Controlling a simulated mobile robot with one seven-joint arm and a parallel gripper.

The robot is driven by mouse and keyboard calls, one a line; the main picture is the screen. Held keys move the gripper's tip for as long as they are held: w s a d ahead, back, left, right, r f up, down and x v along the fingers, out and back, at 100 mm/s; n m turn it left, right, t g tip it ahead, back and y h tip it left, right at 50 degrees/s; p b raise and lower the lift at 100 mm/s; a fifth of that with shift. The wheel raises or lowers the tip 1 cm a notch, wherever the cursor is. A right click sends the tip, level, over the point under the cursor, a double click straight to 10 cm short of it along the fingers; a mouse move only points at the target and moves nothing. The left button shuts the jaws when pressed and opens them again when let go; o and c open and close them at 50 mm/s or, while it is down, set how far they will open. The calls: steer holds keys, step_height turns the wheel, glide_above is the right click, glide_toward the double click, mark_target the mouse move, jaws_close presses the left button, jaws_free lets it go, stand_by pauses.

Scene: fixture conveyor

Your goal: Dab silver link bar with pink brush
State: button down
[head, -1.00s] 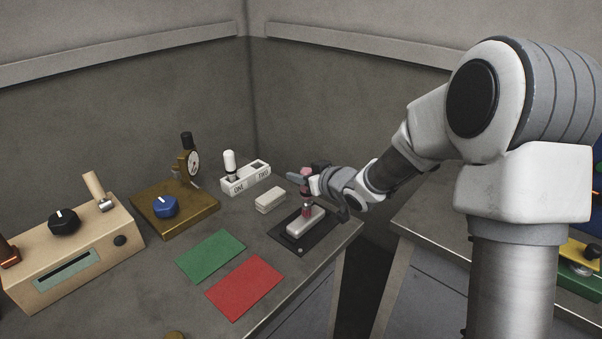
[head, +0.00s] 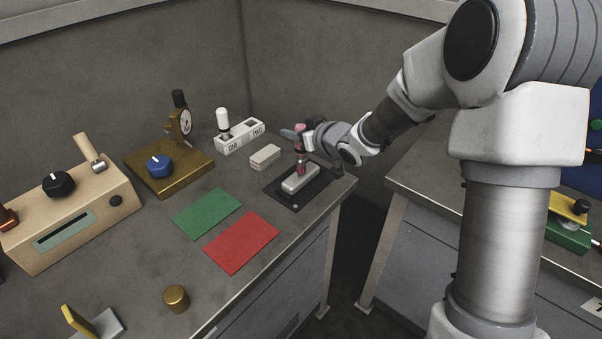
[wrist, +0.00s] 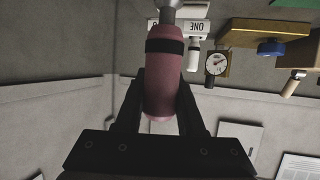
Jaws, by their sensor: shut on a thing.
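The silver link bar (head: 299,183) lies on a dark plate (head: 280,196) near the right front corner of the bench. My gripper (head: 303,143) is shut on the pink brush (head: 301,158) and holds it upright above the bar. The brush tip is at or just over the bar's top; I cannot tell whether it touches. In the wrist view the pink brush handle (wrist: 163,90), with a black band, sits between the dark fingers of my gripper (wrist: 161,100). The bar is not visible in the wrist view.
A white holder (head: 239,137) marked ONE and TWO has a white-handled tool in slot ONE. Pale stacked bars (head: 265,157) lie left of the plate. Green (head: 207,213) and red (head: 241,249) mats lie in front. A brass gauge stand (head: 168,168) and a beige box (head: 70,215) stand left.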

steer(key=shift+f+b, duration=0.3)
steer(key=shift+f, duration=0.1)
stand_by(0.7)
steer(key=shift+r, duration=0.1)
step_height(320, 180, up, 7)
steer(key=p, duration=0.6)
